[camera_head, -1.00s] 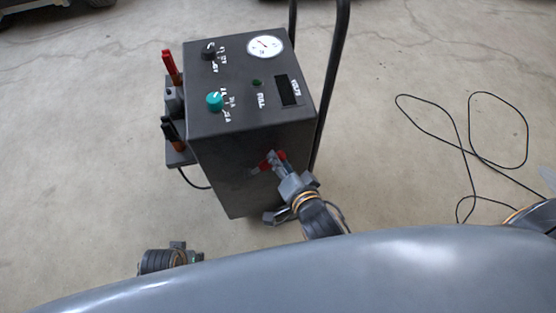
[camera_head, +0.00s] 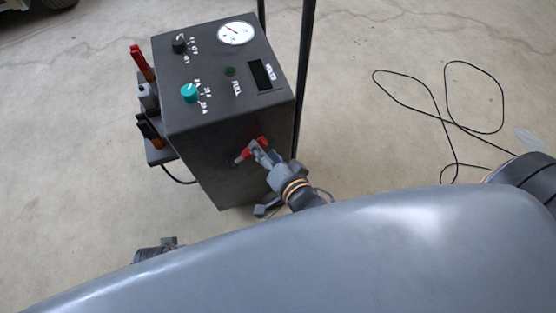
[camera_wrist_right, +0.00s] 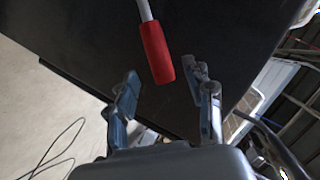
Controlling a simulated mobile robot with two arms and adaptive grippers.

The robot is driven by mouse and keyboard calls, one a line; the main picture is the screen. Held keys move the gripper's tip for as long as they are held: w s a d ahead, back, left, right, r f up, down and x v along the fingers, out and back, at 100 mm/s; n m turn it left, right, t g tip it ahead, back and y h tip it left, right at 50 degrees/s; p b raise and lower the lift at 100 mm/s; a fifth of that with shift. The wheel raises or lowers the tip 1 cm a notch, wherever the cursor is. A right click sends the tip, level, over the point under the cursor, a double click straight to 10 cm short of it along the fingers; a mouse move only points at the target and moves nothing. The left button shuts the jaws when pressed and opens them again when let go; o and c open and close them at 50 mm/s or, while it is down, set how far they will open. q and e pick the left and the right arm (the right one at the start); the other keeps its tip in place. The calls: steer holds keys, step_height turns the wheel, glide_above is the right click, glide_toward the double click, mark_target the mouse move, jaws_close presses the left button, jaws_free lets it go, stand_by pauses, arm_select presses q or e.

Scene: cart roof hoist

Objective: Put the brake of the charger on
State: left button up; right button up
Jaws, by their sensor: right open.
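The charger (camera_head: 222,165) is a dark box on the floor, with knobs and a gauge on top. A lever with a red grip (camera_wrist_right: 157,53) is on its near side; in the head view the red (camera_head: 244,155) shows partly behind my right gripper (camera_head: 255,150). In the wrist view my right gripper (camera_wrist_right: 163,75) is open, one finger on each side of the red grip's end. The grip seems apart from both fingers. My left wrist (camera_head: 155,250) shows at the bottom left, mostly hidden by my body; its fingers cannot be made out.
Red and black clamps (camera_head: 140,62) sit on a side bracket at the charger's left. A dark handle frame (camera_head: 304,75) rises at its right. A black cable (camera_head: 440,118) lies looped on the floor at right. The floor at left is clear.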

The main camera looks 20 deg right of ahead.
arm_select(q)
steer(key=shift+s, duration=0.1)
arm_select(e)
steer(key=v, duration=1)
steer(key=s+d+f+n+g+h, duration=0.1)
steer(key=d+f+n+g, duration=0.45)
steer(key=f, duration=0.65)
steer(key=s+d+f+n+g+h, duration=0.15)
steer(key=d+f+n+g, duration=0.35)
steer(key=f, duration=0.6)
arm_select(q)
steer(key=s+a+f+g+p, duration=0.1)
steer(key=s+f+p, duration=0.2)
steer(key=s+p, duration=0.6)
steer(key=s+a+f+p, duration=0.2)
steer(key=s+f+p, duration=0.1)
steer(key=s+p, duration=0.6)
steer(key=shift+s+a+f+g, duration=0.2)
steer(key=shift+s+g, duration=0.2)
steer(key=shift+s, duration=0.25)
arm_select(e)
steer(key=s+d+f+g, duration=0.1)
steer(key=s+f, duration=0.2)
steer(key=s, duration=0.7)
steer(key=s+d+f+g, duration=0.1)
steer(key=s+f, duration=0.2)
steer(key=s, duration=0.7)
steer(key=shift+f+n, duration=0.15)
steer(key=shift+n, duration=0.2)
